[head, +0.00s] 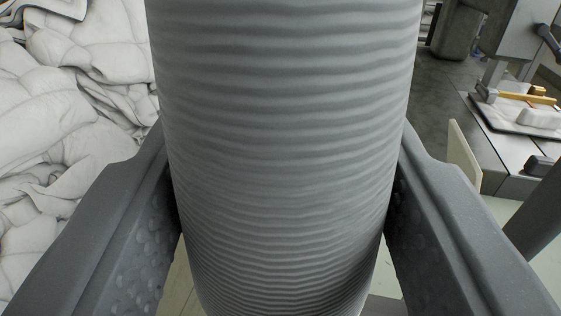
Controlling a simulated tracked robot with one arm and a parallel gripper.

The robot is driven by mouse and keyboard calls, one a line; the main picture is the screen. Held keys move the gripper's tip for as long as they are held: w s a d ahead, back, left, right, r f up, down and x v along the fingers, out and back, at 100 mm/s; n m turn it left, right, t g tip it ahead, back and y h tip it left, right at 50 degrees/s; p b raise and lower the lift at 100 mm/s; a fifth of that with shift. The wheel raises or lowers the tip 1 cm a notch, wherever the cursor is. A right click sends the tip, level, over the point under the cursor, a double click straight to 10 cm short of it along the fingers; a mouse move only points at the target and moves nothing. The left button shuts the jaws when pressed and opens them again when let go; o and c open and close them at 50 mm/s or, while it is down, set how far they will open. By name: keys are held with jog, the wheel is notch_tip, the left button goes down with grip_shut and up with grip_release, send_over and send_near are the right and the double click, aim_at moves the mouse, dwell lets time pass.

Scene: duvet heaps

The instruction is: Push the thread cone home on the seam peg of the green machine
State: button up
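A large grey thread cone (285,130) with ridged windings fills the middle of the head view. My gripper (283,215) has one finger on each side of it, and both fingers press against its sides. The cone's top and bottom ends run out of the picture. The seam peg is not visible; the cone may hide it. No green machine can be made out for certain.
White duvets (50,130) are heaped at the left. A pale upright panel (464,155) stands close to my right finger.

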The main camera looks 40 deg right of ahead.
aim_at(279, 279)
jog(key=shift+f+b, duration=0.65)
jog(key=shift+f, duration=1.35)
jog(key=shift+a+p, duration=0.1)
jog(key=shift+p, duration=0.4)
dwell(0.3)
jog(key=shift+f+b, duration=0.95)
jog(key=shift+f, duration=2)
jog(key=o, duration=1.1)
jog(key=shift+s, duration=0.1)
jog(key=shift+o, duration=0.2)
jog(key=v, duration=1.3)
jog(key=shift+s+a, duration=0.2)
jog(key=shift+s, duration=0.05)
jog(key=shift+f, duration=0.1)
